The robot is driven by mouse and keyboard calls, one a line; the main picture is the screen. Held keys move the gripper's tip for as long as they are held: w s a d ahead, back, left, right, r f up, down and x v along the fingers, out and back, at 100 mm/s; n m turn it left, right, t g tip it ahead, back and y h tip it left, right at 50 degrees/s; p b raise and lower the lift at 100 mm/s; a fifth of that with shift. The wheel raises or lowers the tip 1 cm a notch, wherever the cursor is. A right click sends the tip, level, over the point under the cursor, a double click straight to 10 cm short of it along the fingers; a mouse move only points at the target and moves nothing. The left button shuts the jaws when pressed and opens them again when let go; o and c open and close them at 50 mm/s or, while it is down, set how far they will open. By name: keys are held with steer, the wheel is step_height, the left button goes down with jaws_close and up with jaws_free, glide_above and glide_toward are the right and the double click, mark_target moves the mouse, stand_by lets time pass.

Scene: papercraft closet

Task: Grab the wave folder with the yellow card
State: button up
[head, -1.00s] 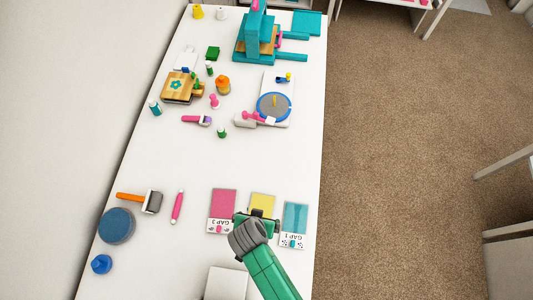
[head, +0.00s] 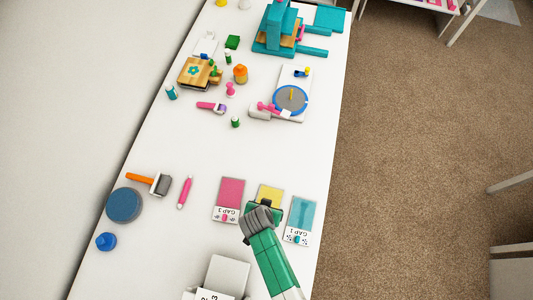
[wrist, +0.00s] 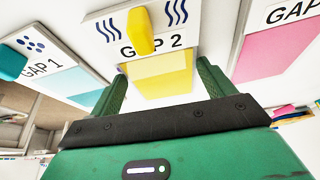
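The wave folder is white with dark blue wavy lines, the label GAP 2, a yellow knob and a yellow card. Its yellow card (head: 270,193) shows on the white table in the head view, with its lower part hidden by my gripper (head: 262,207). In the wrist view the wave folder (wrist: 150,46) lies ahead of my gripper (wrist: 160,75), its yellow knob (wrist: 140,31) above the fingertips. My gripper is open, and nothing is clearly held between its fingers. I cannot tell whether the fingers touch the folder.
The pink GAP 3 folder (head: 230,192) and the blue GAP 1 folder (head: 301,212) lie close on either side. A pink stick (head: 185,192), a roller (head: 161,186) and a blue disc (head: 124,205) are at left. A white box (head: 229,274) stands near the front.

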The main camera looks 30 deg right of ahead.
steer(key=c, duration=0.4)
steer(key=shift+r, duration=0.15)
step_height(320, 180, up, 10)
steer(key=shift+f+p, duration=0.1)
steer(key=shift+p, duration=0.75)
